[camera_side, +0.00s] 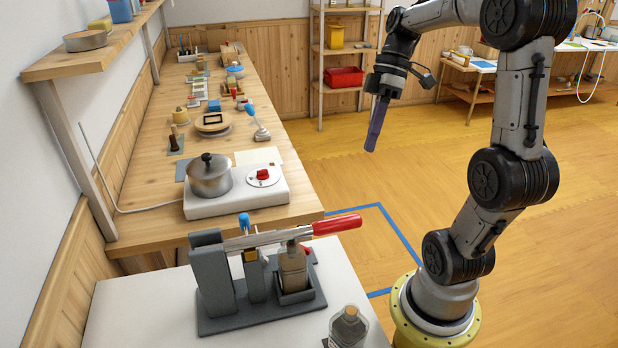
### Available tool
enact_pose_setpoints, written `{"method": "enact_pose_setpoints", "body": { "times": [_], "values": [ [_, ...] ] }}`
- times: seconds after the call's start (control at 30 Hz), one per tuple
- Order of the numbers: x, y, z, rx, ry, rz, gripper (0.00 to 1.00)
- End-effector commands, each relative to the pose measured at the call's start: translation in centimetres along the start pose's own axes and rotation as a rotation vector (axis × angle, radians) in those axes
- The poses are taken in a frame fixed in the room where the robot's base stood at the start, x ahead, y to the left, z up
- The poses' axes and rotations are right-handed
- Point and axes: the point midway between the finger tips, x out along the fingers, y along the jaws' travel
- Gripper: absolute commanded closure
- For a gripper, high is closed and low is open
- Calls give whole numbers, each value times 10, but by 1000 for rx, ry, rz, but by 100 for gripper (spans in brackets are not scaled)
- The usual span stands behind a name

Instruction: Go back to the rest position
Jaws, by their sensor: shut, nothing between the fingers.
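My gripper (371,147) hangs in the air in the upper middle of the side view, its long dark purple fingers pointing down and slightly left. The fingers are together with nothing held. It is over the open floor, to the right of the wooden bench and well above and behind the white table. A jar (293,268) stands in a grey lever fixture (215,285) on the white table, under the red-handled lever (336,225).
The wooden bench (310,211) carries a pot (210,178) on a white hotplate (240,201), with several small items behind. A shelf rack (343,78) with a red bin stands at the back. The floor (400,190) around my gripper is clear.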

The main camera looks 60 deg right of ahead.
Motion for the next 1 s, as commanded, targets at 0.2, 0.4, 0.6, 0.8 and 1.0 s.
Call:
{"method": "enact_pose_setpoints", "body": {
  "times": [0.2, 0.4, 0.6, 0.8, 1.0],
  "values": [
    [3, -30, -28, -146, -40, 21, 100],
    [25, -98, -39, -322, -124, 133, 100],
    [53, -136, -22, -247, -81, 350, 100],
    [74, -136, -8, -11, 101, 504, 100],
    [82, -119, -7, 269, 248, 554, 100]
  ]
}}
